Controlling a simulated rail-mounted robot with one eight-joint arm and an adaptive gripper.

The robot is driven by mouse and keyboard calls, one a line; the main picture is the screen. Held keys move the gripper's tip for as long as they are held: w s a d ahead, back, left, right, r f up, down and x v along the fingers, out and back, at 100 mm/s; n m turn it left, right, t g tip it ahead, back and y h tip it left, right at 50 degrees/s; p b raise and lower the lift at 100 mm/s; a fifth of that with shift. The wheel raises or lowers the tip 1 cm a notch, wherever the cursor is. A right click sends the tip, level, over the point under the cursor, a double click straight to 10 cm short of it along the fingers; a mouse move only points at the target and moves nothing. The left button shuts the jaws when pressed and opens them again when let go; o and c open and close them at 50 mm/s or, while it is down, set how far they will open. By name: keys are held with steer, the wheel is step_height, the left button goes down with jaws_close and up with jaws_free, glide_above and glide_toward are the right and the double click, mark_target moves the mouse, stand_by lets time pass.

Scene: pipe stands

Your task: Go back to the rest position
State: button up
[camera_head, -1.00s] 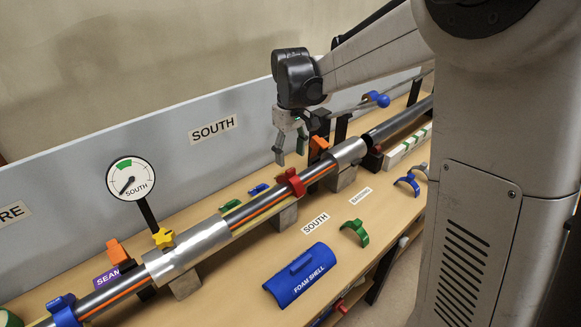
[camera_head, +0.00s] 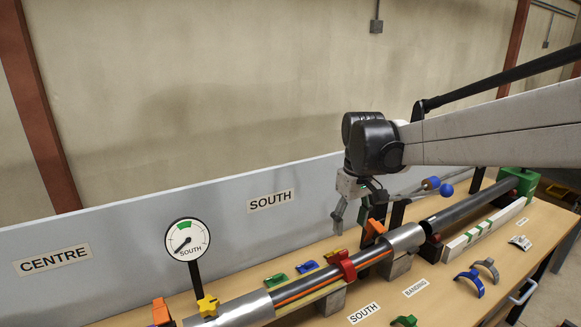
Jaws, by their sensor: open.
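My gripper (camera_head: 354,216) hangs at the end of my arm, fingers down and apart, with nothing seen between them. It is above and behind the pipe (camera_head: 375,258), near its silver sleeve (camera_head: 405,238) and an orange clamp piece (camera_head: 374,228).
A gauge (camera_head: 188,240) marked SOUTH stands at the left, with a yellow star knob (camera_head: 208,305) below. A grey panel (camera_head: 130,245) runs behind the bench. Blue and grey bands (camera_head: 470,282) lie at the right. Open bench (camera_head: 445,300) shows in front of the pipe.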

steer(key=s+m+t, duration=0.4)
steer(key=s+t, duration=0.2)
steer(key=s, duration=1.8)
steer(key=shift+f, duration=0.45)
stand_by(1.6)
